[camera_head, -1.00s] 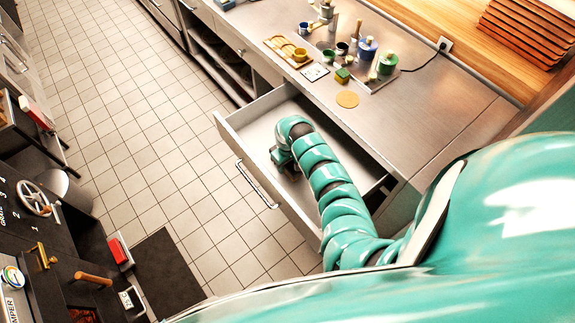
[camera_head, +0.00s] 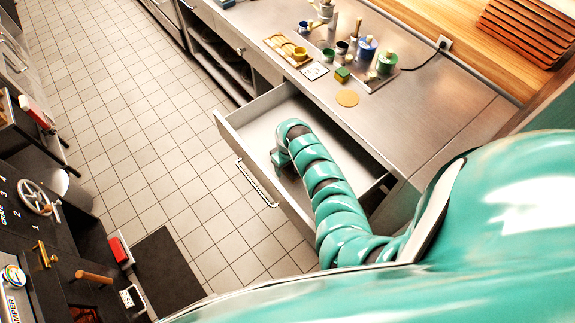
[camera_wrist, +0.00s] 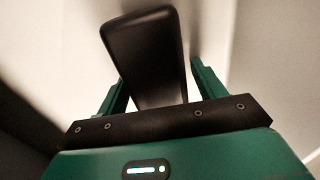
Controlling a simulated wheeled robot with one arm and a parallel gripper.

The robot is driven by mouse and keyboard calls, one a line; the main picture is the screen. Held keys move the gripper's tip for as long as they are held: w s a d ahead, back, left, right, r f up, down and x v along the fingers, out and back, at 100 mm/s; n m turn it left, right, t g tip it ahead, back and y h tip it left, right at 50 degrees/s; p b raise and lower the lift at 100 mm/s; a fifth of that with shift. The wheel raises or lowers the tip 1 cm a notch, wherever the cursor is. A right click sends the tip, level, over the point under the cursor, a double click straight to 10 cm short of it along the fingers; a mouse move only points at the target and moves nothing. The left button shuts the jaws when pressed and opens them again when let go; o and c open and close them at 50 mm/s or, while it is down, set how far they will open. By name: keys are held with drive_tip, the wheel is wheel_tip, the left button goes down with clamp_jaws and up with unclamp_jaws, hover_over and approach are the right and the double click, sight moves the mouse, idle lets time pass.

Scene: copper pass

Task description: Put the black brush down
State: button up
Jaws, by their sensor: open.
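The black brush (camera_wrist: 145,50) shows in the wrist view as a smooth, dark, rounded block. It lies between the two green fingers of my gripper (camera_wrist: 158,78), with a visible gap on the right side. The fingers are open, and I cannot tell whether the left one touches the brush. In the head view my gripper (camera_head: 281,160) is down inside the open drawer (camera_head: 240,138), near its left part. My arm hides the brush there.
The steel counter (camera_head: 440,110) above the drawer holds a tray of pots (camera_head: 378,80), a wooden holder (camera_head: 287,50), a green-yellow sponge (camera_head: 343,74) and a round tan disc (camera_head: 347,98). Drawer walls stand close around my gripper.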

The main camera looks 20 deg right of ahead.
drive_tip(key=shift+r, duration=0.2)
drive_tip(key=shift+w+r, duration=0.15)
drive_tip(key=shift+r, duration=0.4)
drive_tip(key=shift+r+b, duration=1.6)
drive_tip(key=shift+r, duration=3.75)
